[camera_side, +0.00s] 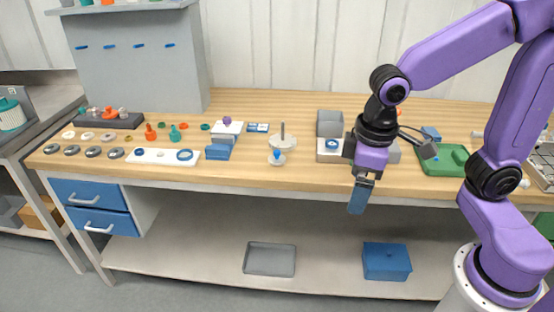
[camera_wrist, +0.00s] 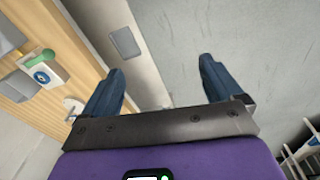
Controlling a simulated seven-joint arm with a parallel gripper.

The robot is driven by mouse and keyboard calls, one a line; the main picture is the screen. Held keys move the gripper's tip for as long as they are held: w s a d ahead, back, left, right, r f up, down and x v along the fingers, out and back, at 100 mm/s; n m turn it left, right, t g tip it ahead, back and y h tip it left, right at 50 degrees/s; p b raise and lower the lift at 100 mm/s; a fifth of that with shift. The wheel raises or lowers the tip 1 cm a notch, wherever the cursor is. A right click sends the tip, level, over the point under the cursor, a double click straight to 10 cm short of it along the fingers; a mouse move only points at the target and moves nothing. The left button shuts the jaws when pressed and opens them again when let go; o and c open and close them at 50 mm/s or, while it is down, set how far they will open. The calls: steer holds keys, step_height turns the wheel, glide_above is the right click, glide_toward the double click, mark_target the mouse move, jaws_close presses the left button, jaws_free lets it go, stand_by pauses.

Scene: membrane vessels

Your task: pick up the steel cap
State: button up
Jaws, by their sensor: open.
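My gripper (camera_side: 358,203) hangs in front of the bench's front edge in the side view, fingers pointing down. In the wrist view my gripper (camera_wrist: 162,70) has its two blue fingers wide apart with nothing between them. I cannot single out the steel cap for sure. Several small grey metallic round pieces stand in a row at the bench's front left, among them one near the corner (camera_side: 51,148) and one at the row's right end (camera_side: 115,153). They are far to the left of my gripper. The wrist view does not show that row.
The wooden bench (camera_side: 300,178) carries a white strip with rings (camera_side: 165,156), a blue block (camera_side: 217,152), a white stand (camera_side: 283,140), a grey box (camera_side: 330,122) and a green tray (camera_side: 440,165). A grey tray (camera_side: 270,258) and blue box (camera_side: 387,261) sit on the lower shelf.

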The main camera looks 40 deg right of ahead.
steer(key=w+a+m, duration=0.3)
steer(key=w+m, duration=0.3)
steer(key=w, duration=0.7)
steer(key=m+t+h, duration=0.1)
steer(key=m+h, duration=0.3)
steer(key=m, duration=0.9)
glide_above(276, 152)
steer(key=s+a, duration=0.3)
steer(key=a, duration=0.3)
step_height(276, 152, down, 4)
steer(key=x, duration=1.1)
steer(key=shift+d+f, duration=0.2)
steer(key=shift+f, duration=0.1)
steer(key=shift+w+x, duration=0.15)
steer(key=shift+x, duration=1.2)
steer(key=shift+w+x, duration=0.1)
steer(key=shift+x, duration=1.25)
steer(key=shift+d+r, duration=0.15)
steer(key=shift+d, duration=0.05)
steer(key=c, duration=1.3)
